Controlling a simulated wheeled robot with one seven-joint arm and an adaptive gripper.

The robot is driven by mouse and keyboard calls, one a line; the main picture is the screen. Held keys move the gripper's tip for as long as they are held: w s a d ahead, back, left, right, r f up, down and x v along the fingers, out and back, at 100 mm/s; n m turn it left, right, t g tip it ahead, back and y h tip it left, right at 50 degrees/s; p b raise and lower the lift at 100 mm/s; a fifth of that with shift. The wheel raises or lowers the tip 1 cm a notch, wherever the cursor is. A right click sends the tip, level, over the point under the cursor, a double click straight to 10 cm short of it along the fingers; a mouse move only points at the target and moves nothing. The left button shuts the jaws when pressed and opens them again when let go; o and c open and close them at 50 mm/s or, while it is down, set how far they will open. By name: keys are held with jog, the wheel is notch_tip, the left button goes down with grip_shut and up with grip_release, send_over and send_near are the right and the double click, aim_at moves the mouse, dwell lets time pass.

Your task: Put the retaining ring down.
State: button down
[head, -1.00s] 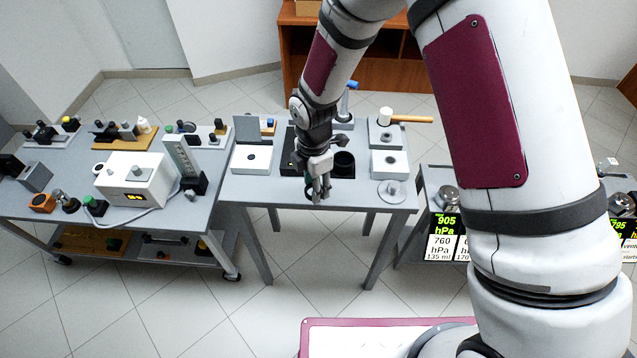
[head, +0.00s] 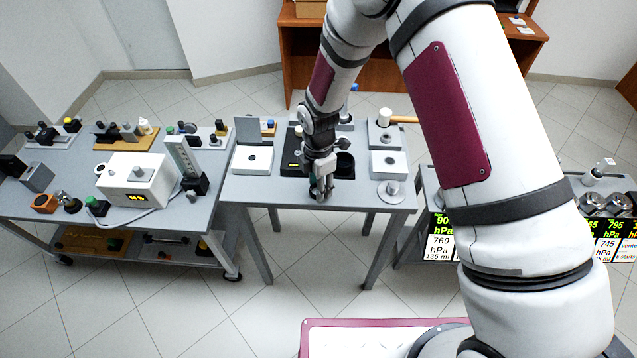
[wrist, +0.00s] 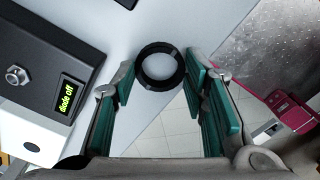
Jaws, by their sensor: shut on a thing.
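The retaining ring (wrist: 160,66) is a black ring in the wrist view, held between the tips of my two teal-padded fingers. My gripper (wrist: 161,78) is shut on it. The ring appears over the front edge of the grey middle table (head: 265,190), with pale floor tiles showing beyond that edge. In the head view my gripper (head: 321,193) points down near the front of this table. The ring is hard to make out there, and I cannot tell its height above the tabletop.
A black device reading "diode off" (wrist: 52,60) lies behind the gripper. A white block with a dark hole (head: 252,160) is to the left. A round metal piece on a disc (head: 391,193) is to the right. Some bare tabletop lies on either side of the gripper.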

jog(key=c, duration=1)
grip_release()
jog(key=shift+f, duration=0.1)
jog(key=shift+o, duration=0.2)
notch_tip(320, 180, up, 12)
jog(key=shift+r+b, duration=0.25)
jog(key=shift+b, duration=0.1)
jog(key=s+d+r+m+t, duration=0.1)
jog(key=s+d+r+m, duration=0.25)
jog(key=r, duration=0.35)
jog(key=s+d+r+m+t, duration=0.1)
jog(key=s+d+r+m, duration=0.1)
jog(key=d+r+m, duration=0.4)
jog(key=s+d+r+m+t, duration=0.15)
jog(key=d+r, duration=0.25)
jog(key=r, duration=0.4)
jog(key=s+d+r+m+t, duration=0.1)
jog(key=s+d+r+m, duration=0.2)
jog(key=s+m, duration=0.3)
jog(key=s+d+r+m, duration=0.3)
jog(key=s+m, duration=0.4)
jog(key=s, duration=0.4)
jog(key=shift+d+r+t, duration=0.15)
jog(key=shift+d+t, duration=0.2)
